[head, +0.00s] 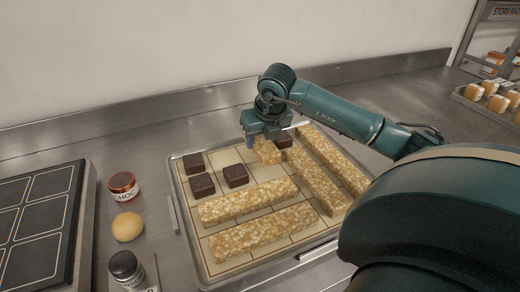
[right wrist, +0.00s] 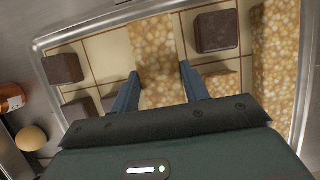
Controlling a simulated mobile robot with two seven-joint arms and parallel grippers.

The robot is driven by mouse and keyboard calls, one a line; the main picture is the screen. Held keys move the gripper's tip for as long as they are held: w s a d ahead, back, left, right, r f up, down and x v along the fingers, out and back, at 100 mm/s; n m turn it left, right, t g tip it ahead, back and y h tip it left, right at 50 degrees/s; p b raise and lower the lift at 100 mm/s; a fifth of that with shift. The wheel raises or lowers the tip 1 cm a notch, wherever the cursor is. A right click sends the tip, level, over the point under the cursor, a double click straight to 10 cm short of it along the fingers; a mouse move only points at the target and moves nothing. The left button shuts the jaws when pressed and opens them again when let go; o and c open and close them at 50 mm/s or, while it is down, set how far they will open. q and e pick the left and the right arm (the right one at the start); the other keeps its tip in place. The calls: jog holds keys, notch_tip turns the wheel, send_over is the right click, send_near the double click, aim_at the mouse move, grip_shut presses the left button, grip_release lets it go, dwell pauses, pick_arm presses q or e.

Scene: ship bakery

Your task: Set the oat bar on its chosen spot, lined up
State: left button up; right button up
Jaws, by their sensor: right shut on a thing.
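My right gripper (head: 266,133) is over the far part of the gridded tray (head: 249,268). It is shut on an oat bar (head: 268,152), a pale golden, grainy block. In the right wrist view the bar (right wrist: 156,45) lies between the two fingers (right wrist: 158,78), with its long side running away from the wrist. One dark brown square (head: 283,139) is close to the right of the held bar. I cannot tell whether the bar touches the tray. My left gripper is not in view.
Two long oat bars (head: 248,202) lie across the tray's near part, and two more (head: 325,175) along its right side. Dark squares (head: 202,185) sit at left. A choc jar (head: 122,186), a round bun (head: 128,227) and a shaker (head: 126,268) stand left of the tray.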

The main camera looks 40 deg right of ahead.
aim_at(261, 149)
jog(key=shift+f, duration=1.9)
jog(key=o, duration=1)
jog(key=shift+o, duration=0.2)
jog(key=v, duration=1.2)
jog(key=shift+w+r, duration=0.1)
